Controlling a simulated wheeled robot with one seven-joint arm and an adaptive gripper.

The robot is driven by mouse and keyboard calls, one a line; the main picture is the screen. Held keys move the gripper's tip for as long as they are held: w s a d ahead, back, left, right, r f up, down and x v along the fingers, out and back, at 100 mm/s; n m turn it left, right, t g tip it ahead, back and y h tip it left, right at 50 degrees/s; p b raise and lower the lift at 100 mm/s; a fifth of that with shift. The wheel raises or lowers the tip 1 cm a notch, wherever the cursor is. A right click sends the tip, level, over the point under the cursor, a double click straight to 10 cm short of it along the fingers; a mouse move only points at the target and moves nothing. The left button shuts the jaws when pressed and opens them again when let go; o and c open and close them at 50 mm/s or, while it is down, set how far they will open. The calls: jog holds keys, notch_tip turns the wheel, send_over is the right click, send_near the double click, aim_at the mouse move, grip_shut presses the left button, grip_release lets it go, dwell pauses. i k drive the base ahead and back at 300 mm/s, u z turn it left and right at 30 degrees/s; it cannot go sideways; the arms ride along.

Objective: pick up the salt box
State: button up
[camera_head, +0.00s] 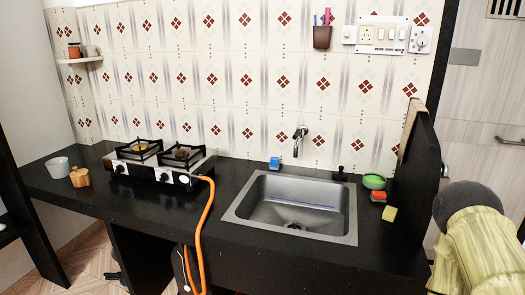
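No label tells which item is the salt box. A small light-brown wooden-looking container (80,177) stands at the left of the black counter, beside a pale grey bowl or cup (58,167). A small blue box-like item (274,162) stands behind the sink's left back corner. A part of my arm, yellowish with a dark grey rounded end, shows at the lower right. My gripper's fingers are not in view.
A two-burner stove (160,162) with an orange hose (205,225) sits left of the sink (294,207). A green bowl (374,182), a red item (378,197) and a yellow sponge-like block (389,214) lie near the upright black panel (417,175). A wall shelf (79,60) holds small jars.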

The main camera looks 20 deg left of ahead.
aim_at(84, 182)
jog(key=u, duration=0.9)
jog(key=i, duration=1)
jog(key=u, duration=0.9)
